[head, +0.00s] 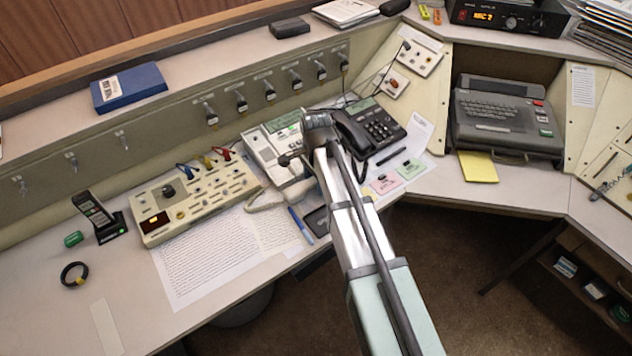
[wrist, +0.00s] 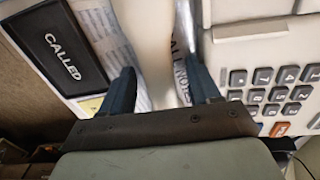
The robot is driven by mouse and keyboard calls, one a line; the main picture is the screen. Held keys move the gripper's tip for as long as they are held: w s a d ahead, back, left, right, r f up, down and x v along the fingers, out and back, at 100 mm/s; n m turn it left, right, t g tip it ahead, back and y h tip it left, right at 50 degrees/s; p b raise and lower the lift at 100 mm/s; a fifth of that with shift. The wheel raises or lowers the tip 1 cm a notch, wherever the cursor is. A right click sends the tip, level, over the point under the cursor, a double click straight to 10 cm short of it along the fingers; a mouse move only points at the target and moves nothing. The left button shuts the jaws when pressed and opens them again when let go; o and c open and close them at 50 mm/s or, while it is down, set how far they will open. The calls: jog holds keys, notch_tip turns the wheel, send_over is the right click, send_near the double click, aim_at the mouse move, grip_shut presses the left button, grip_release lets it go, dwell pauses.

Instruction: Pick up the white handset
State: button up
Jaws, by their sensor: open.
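The white handset (wrist: 147,35) is a long cream shape in the wrist view, running from the top edge down between my fingers. In the head view, the white handset (head: 268,198) shows in part at the front of the white desk phone (head: 262,150), beside my arm. My gripper (wrist: 160,68) is open, with one dark finger on each side of the handset. I see gaps beside the handset, and whether either finger touches it I cannot tell. The handset's lower part is hidden behind the gripper body.
The phone's keypad (wrist: 270,92) lies close right of my right finger. A dark CALLED case (wrist: 55,45) and printed paper lie to the left. In the head view, a black phone (head: 372,128) stands to the right and a switch panel (head: 190,195) to the left.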

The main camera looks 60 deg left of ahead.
jog(key=shift+c, duration=0.4)
grip_shut()
